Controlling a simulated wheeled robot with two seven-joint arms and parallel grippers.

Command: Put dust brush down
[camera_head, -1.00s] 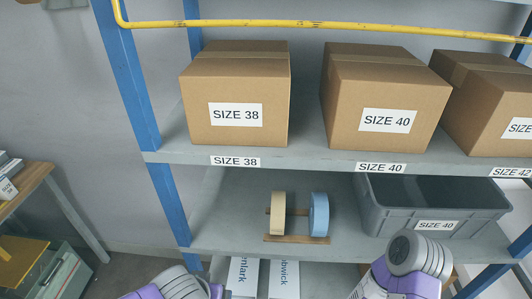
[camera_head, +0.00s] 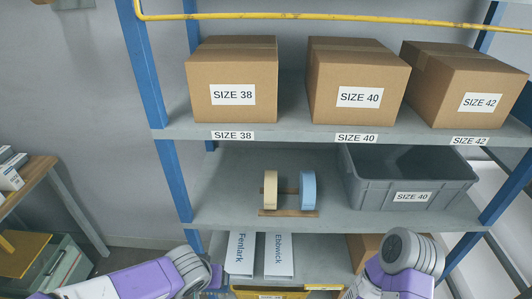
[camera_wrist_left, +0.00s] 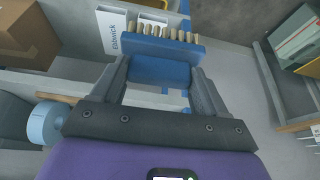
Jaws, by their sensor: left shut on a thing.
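In the left wrist view, my left gripper (camera_wrist_left: 160,76) is shut on the dust brush (camera_wrist_left: 150,48), which has a blue body and pale bristles pointing away from the gripper. The brush is held in front of the shelving, beside a white binder labelled Ebbwick (camera_wrist_left: 112,35). In the head view my left arm reaches in at the bottom left, its wrist by the left shelf post; the brush is hard to make out there. My right arm shows at the bottom right, but its gripper is out of view.
Boxes for SIZE 38 (camera_head: 232,92), SIZE 40 (camera_head: 356,90) and SIZE 42 (camera_head: 465,85) stand on the upper shelf. Below are tape rolls (camera_head: 307,190) and a grey bin (camera_head: 410,185). A blue post (camera_head: 172,180) edges the shelf. A wooden table (camera_head: 25,185) stands left.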

